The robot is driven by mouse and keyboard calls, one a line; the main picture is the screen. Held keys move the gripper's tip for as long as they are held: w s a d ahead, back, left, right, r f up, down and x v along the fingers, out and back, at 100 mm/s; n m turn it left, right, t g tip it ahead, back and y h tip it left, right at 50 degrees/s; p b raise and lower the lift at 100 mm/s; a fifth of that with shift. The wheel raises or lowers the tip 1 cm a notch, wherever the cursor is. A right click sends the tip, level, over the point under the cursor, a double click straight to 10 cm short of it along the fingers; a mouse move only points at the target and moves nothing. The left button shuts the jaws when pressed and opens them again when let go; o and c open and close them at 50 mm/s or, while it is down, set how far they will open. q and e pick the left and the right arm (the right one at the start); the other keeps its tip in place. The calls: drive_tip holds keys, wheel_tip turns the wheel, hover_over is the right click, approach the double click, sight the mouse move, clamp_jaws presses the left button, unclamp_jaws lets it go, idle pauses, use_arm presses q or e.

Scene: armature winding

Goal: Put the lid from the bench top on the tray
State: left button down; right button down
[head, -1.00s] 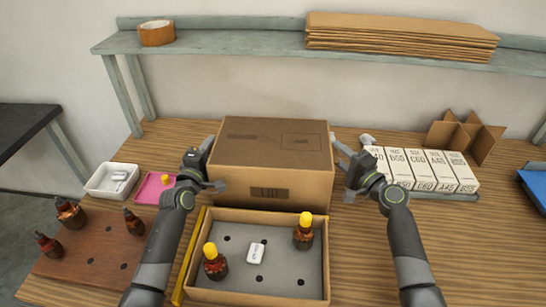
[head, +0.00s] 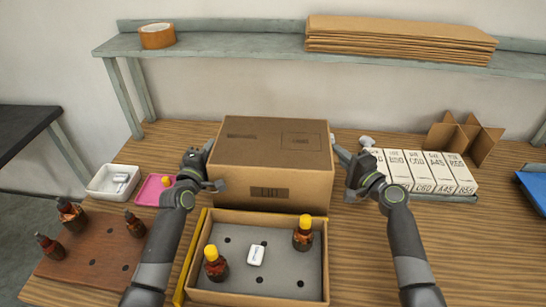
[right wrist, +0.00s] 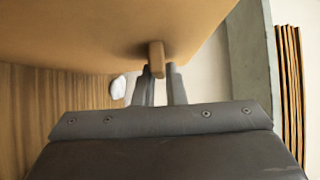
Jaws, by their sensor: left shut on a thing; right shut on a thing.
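The lid (head: 290,186) is a large brown cardboard box shape marked LID, resting on the wooden bench top behind the tray. The tray (head: 256,299) is an open cardboard tray with a grey holed insert. It holds two yellow-capped brown bottles (head: 215,264) (head: 303,234) and a small white item (head: 257,255). My left gripper (head: 214,170) is at the lid's left side, its grip partly hidden. My right gripper (head: 342,172) is at the lid's right side. In the right wrist view its fingers (right wrist: 158,88) are shut on a small peg-like tab (right wrist: 156,60) on the lid's side.
A yellow strip (head: 190,260) lies along the tray's left side. A brown board (head: 90,255) with dark bottles, a white bin (head: 100,190) and a pink tray (head: 150,192) are at left. White cartons (head: 425,170) stand at right. A shelf (head: 230,44) runs behind.

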use_arm(q)
drive_tip(key=shift+r+p, duration=0.3)
drive_tip(key=shift+r, duration=0.3)
use_arm(e)
drive_tip(key=shift+r, duration=0.6)
drive_tip(key=shift+f, duration=0.1)
